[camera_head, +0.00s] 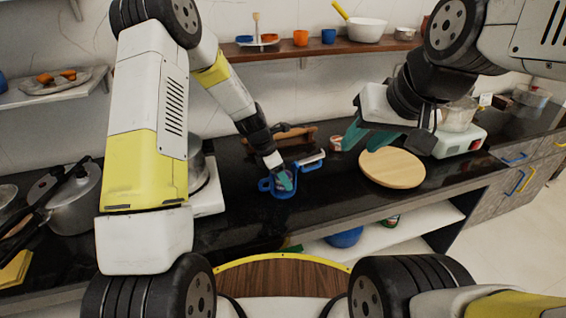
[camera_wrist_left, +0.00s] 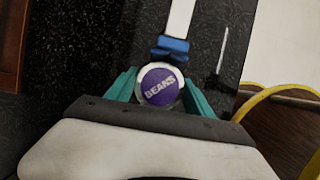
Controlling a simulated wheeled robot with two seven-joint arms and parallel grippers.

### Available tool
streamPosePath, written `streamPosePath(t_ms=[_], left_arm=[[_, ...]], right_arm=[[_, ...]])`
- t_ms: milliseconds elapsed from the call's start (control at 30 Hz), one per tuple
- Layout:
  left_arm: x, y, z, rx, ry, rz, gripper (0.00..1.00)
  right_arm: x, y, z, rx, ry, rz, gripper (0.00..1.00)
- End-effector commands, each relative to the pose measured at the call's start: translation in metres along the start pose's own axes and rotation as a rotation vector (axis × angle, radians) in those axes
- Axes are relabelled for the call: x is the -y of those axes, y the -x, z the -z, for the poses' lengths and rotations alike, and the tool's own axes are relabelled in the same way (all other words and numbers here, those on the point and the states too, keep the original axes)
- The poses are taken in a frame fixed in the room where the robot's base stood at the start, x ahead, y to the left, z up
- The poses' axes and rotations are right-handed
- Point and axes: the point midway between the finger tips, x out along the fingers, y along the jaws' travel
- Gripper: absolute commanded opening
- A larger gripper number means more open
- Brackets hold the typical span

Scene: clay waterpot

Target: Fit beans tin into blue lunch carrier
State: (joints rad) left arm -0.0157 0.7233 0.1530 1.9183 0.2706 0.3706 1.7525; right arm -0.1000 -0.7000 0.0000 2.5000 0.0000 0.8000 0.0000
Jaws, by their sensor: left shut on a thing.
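My left gripper (camera_head: 284,180) is shut on the beans tin, with its teal fingers on either side. In the left wrist view the tin's round purple top (camera_wrist_left: 161,86) with the word BEANS faces the camera. In the head view the gripper is low over the counter at the blue lunch carrier (camera_head: 264,185), whose blue rim shows beside the fingers. Whether the tin rests on the carrier's base is hidden. A blue-and-white bar (camera_head: 311,161) shows just right of it. My right gripper (camera_head: 368,138) is open and empty, above the left side of a round wooden board.
The round wooden board (camera_head: 392,168) lies to the right on the black counter. A small tin (camera_head: 336,143) stands behind it, and a white appliance (camera_head: 459,141) is farther right. A metal pot (camera_head: 75,200) stands at left. A wooden shelf (camera_head: 284,48) runs along the wall.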

Motion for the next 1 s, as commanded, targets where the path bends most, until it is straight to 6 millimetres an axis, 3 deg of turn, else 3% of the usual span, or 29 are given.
streamPosePath(t_ms=[1000], left_arm=[[0.000,-0.011,0.004,0.001,0.000,-0.001,0.08]], right_arm=[[0.000,0.000,0.000,0.000,0.000,0.000,0.36]])
